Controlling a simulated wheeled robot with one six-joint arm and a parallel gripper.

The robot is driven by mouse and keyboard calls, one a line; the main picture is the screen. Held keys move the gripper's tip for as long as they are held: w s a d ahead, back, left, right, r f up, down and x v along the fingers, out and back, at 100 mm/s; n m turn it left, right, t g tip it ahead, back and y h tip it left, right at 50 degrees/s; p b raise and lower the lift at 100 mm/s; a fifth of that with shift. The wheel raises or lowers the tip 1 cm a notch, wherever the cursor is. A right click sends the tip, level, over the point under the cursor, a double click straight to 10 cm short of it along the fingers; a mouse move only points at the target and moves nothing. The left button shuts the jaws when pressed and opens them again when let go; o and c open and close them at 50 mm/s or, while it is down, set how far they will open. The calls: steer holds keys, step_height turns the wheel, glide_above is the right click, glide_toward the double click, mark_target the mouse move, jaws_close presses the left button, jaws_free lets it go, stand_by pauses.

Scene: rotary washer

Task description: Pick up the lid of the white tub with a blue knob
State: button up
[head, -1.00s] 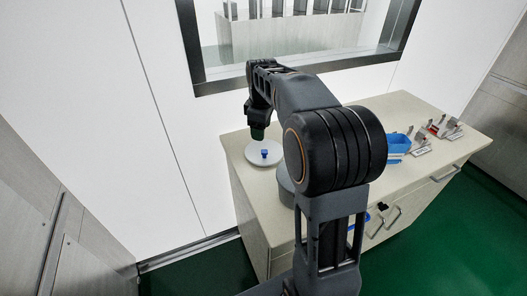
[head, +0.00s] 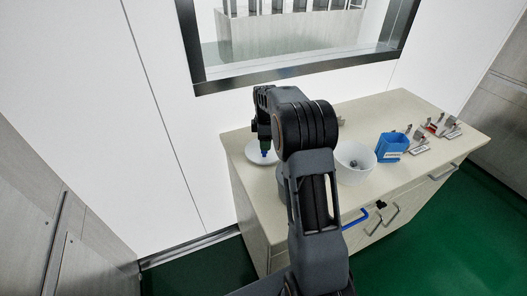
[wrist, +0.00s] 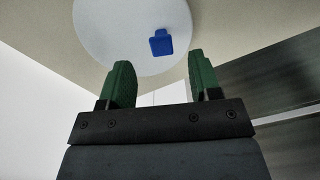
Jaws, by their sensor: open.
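The white round lid (head: 252,157) with a blue knob (head: 264,153) lies at the left end of the counter. In the wrist view the lid (wrist: 105,30) is beyond the fingertips, and its blue knob (wrist: 161,42) stands ahead of the gap between them, nearer the right finger. My gripper (head: 265,144) is above the lid, close to the knob; in the wrist view its green fingers (wrist: 160,78) are apart with nothing between them. A white tub (head: 354,165), open at the top with something grey inside, stands right of my arm.
A blue container (head: 391,147) stands right of the tub. Small racks with labels (head: 447,127) are at the counter's right end. The wall and window frame (head: 300,69) rise behind the counter (head: 425,170). A blue drawer handle (head: 356,220) is at the front.

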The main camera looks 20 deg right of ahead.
mark_target(253, 153)
steer(key=shift+f+p, duration=0.85)
steer(key=shift+f, duration=1.9)
steer(key=shift+c, duration=0.2)
steer(key=c, duration=1)
steer(key=shift+o, duration=0.2)
steer(key=shift+r, duration=0.15)
